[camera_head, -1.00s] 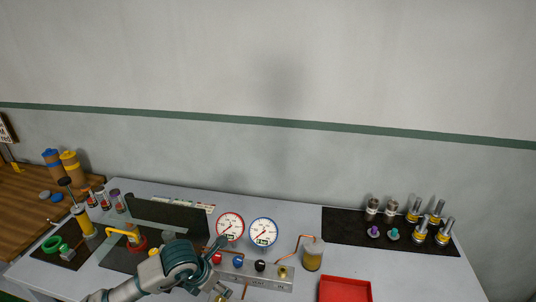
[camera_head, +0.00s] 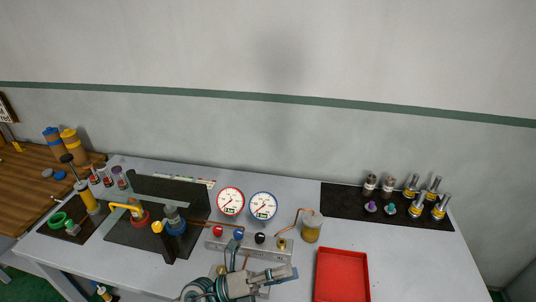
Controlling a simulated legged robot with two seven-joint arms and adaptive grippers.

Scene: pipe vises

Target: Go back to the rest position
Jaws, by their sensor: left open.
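My left gripper (camera_head: 288,272) is low in the head view, in front of the gauge manifold. Its grey and teal arm comes up from the bottom edge and the jaws point right. The jaws are open and I see nothing held in them. The manifold (camera_head: 214,243) carries a red-rimmed gauge (camera_head: 230,201) and a blue-rimmed gauge (camera_head: 263,206). Part of the manifold's front is hidden by my gripper and arm. My right gripper is not in view.
A red tray (camera_head: 342,276) lies close to the right of my gripper. A black mat (camera_head: 335,198) with several metal fittings is at the back right. The right table end is clear.

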